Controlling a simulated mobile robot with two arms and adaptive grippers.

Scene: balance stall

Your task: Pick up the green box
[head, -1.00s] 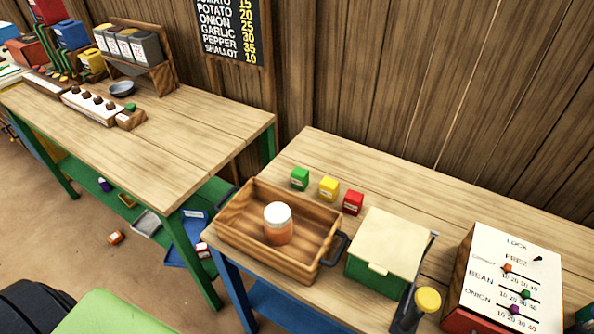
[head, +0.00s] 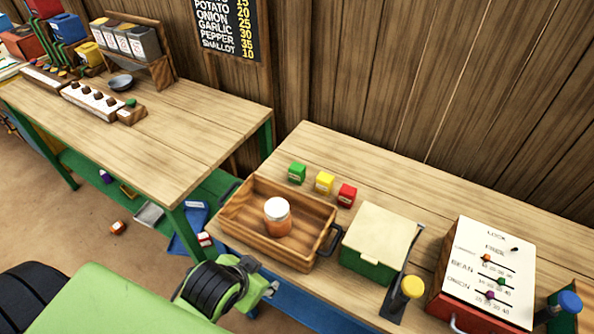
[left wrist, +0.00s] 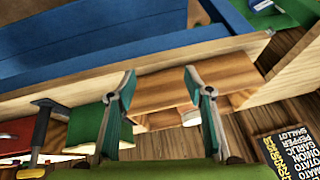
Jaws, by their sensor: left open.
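A small green box (head: 297,173) stands on the right table, first in a row with a yellow box (head: 324,183) and a red box (head: 347,195). A larger green box with a cream lid (head: 372,262) stands nearer the front, right of the wooden tray. My left gripper (head: 268,285) is low in the head view, in front of the table edge and apart from both green boxes. In the left wrist view its fingers (left wrist: 160,76) are spread with nothing between them. I cannot make out the small green box there. My right gripper is not in view.
A wooden tray (head: 238,228) with dark handles holds a jar (head: 277,217) between my left gripper and the small boxes. A yellow-knobbed lever (head: 412,287) and a slider panel (head: 493,262) stand right. The wall is behind. Table space right of the red box is clear.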

